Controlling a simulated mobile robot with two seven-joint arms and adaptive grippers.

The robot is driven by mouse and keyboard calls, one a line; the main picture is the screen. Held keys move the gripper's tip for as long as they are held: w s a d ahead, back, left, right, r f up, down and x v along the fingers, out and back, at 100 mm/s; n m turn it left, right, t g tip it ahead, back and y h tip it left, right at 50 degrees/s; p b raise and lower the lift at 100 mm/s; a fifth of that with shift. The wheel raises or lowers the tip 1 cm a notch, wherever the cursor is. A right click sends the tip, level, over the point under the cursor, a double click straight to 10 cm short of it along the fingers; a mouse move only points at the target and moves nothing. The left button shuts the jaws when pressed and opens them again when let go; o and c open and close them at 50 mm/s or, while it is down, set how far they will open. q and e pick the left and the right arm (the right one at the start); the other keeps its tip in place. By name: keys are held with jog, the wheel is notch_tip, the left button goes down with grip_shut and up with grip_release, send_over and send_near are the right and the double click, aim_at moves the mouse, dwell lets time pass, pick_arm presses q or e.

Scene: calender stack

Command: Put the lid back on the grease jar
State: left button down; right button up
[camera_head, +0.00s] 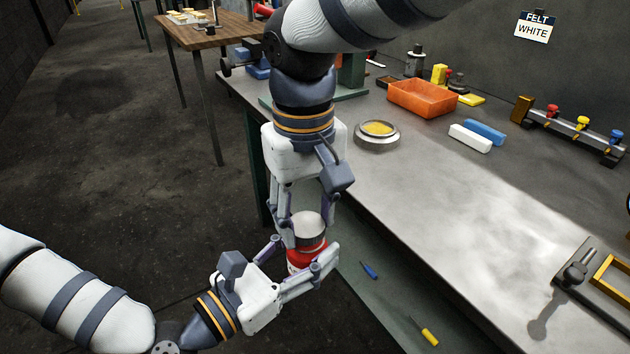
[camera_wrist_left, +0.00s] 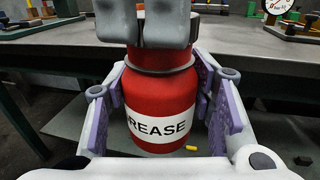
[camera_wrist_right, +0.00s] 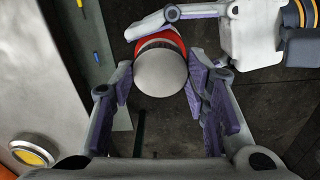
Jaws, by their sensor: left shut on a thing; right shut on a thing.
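The red grease jar (camera_head: 294,262) is held upright in the air in front of the bench. My left gripper (camera_head: 298,268) is shut around its body; the white label reading "REASE" shows in the left wrist view, where the jar (camera_wrist_left: 160,105) stands between the fingers. A grey lid (camera_head: 309,226) sits at the top of the jar. My right gripper (camera_head: 303,236) points down from above and is shut on the lid, which shows as a round pale disc in the right wrist view (camera_wrist_right: 161,72). Whether the lid is fully seated cannot be told.
The grey bench (camera_head: 420,210) is close on the right, with a round tin of yellow stuff (camera_head: 378,130), an orange bin (camera_head: 422,98) and white and blue blocks. A lower shelf (camera_head: 385,285) holds a blue and a yellow-handled tool. Open floor lies left.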

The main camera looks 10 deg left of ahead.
jog(key=shift+f, duration=0.35)
